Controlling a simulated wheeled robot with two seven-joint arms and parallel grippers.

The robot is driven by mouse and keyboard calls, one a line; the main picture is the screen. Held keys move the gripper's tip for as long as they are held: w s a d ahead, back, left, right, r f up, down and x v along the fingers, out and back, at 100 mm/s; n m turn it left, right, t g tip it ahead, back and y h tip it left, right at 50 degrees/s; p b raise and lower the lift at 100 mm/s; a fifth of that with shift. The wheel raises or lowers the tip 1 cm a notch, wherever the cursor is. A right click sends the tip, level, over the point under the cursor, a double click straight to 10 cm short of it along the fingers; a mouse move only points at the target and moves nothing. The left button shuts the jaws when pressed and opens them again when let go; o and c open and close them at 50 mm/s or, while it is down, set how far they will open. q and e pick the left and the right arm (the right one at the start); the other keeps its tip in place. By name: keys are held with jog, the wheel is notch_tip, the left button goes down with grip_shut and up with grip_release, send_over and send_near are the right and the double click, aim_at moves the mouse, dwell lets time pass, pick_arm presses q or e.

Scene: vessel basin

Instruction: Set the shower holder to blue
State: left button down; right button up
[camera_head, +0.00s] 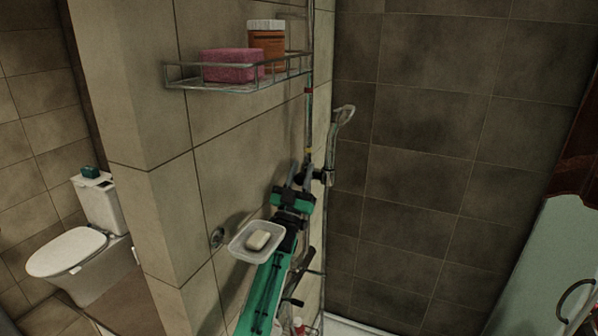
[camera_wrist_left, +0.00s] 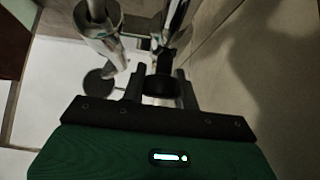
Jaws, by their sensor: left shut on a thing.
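The shower rail (camera_head: 309,120) runs upright along the tiled wall in the head view, with a red band and, lower, a yellowish band. I cannot make out a blue band. The dark shower holder (camera_head: 324,176) sits on the rail just below the yellowish band and carries the chrome hand shower (camera_head: 342,118). My left gripper (camera_head: 301,174) is at the holder from the left. In the left wrist view, its fingers (camera_wrist_left: 160,88) are shut on the holder's dark knob (camera_wrist_left: 160,84), and the hand shower (camera_wrist_left: 103,45) shows just left. My right gripper is not in view.
A wire shelf (camera_head: 190,86) with a pink sponge (camera_head: 232,65) and an orange jar (camera_head: 267,45) is above my left arm. A soap dish (camera_head: 240,253) with soap (camera_head: 259,240) is close beside the arm. A toilet (camera_head: 68,252) stands far left.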

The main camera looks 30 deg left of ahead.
pick_arm(q)
notch_tip(320, 180, down, 4)
jog(key=b, duration=0.2)
jog(key=shift+w+r+b, duration=0.1)
jog(key=shift+b, duration=0.2)
jog(key=shift+f+b, duration=0.35)
jog(key=c, duration=1.3)
grip_release()
jog(key=shift+o, duration=1.1)
jog(key=shift+w, duration=0.15)
jog(key=s+f+b, duration=0.2)
jog(key=s+b, duration=0.3)
jog(key=s, duration=0.9)
jog(key=shift+d+b, duration=0.35)
jog(key=shift+d, duration=0.05)
